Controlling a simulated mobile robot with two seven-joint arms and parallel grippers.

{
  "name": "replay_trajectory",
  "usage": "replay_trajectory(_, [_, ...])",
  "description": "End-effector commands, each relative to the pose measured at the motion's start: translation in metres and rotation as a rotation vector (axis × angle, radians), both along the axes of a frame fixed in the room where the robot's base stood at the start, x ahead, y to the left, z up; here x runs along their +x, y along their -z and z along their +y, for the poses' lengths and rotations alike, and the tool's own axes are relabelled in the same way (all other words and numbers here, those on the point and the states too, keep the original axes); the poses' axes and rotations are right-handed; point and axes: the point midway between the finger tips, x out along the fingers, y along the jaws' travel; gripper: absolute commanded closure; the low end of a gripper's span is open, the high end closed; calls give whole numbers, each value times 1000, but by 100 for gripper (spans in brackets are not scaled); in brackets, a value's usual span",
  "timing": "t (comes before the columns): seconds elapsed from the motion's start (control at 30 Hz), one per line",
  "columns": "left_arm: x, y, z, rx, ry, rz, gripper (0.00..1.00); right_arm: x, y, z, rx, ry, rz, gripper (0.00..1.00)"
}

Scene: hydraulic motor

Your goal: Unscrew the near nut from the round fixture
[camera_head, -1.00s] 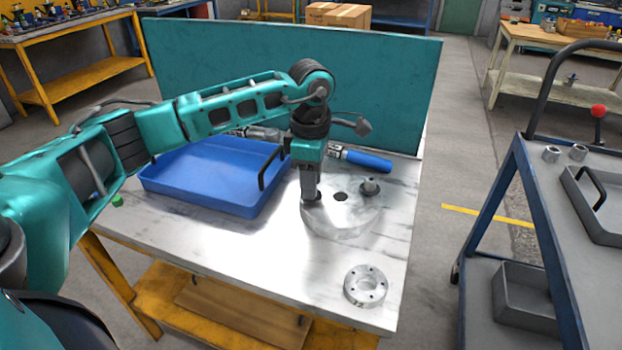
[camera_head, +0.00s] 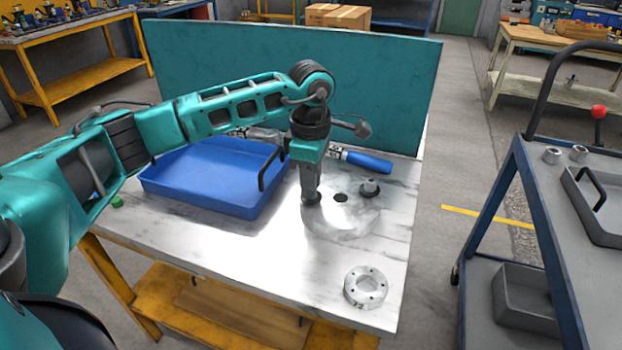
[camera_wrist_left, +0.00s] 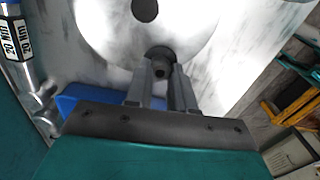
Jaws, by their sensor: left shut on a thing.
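The round fixture (camera_head: 345,222) is a pale metal disc lying on the table, with a dark hole in its middle. My left gripper (camera_head: 311,197) points straight down at the fixture's left side. In the left wrist view the fingers (camera_wrist_left: 161,80) are closed around a dark nut (camera_wrist_left: 159,58) at the disc's edge. From the head the fingers hide most of this nut, and I cannot tell how far up its thread it sits. My right gripper is not in view.
A blue tray (camera_head: 205,205) lies left of the fixture. A blue-handled tool (camera_head: 365,161) lies behind it. A metal ring (camera_head: 366,287) lies near the front right corner. A cart (camera_head: 530,170) with two nuts stands right. A teal panel (camera_head: 385,90) closes the back.

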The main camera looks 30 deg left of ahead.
Motion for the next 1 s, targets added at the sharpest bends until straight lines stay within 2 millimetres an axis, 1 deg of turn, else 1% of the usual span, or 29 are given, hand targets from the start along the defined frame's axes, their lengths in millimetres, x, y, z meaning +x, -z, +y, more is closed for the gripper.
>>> replay_trajectory(0.27, [0, -1, 0, 0, -24, 0, 100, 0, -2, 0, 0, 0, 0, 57])
replay_trajectory(0.37, [0, -2, 0, 0, -122, 1, 100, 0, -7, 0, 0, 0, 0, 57])
replay_trajectory(0.5, [0, -3, 0, 0, -314, 1, 100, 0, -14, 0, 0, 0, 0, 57])
replay_trajectory(0.6, [0, -2, -1, -1, -426, 2, 100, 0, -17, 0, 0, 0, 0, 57])
replay_trajectory(0.7, [0, -2, -1, -1, -487, 1, 100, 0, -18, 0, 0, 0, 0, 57])
replay_trajectory(1.0, [0, -1, 0, -1, -504, 0, 100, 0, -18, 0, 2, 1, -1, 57])
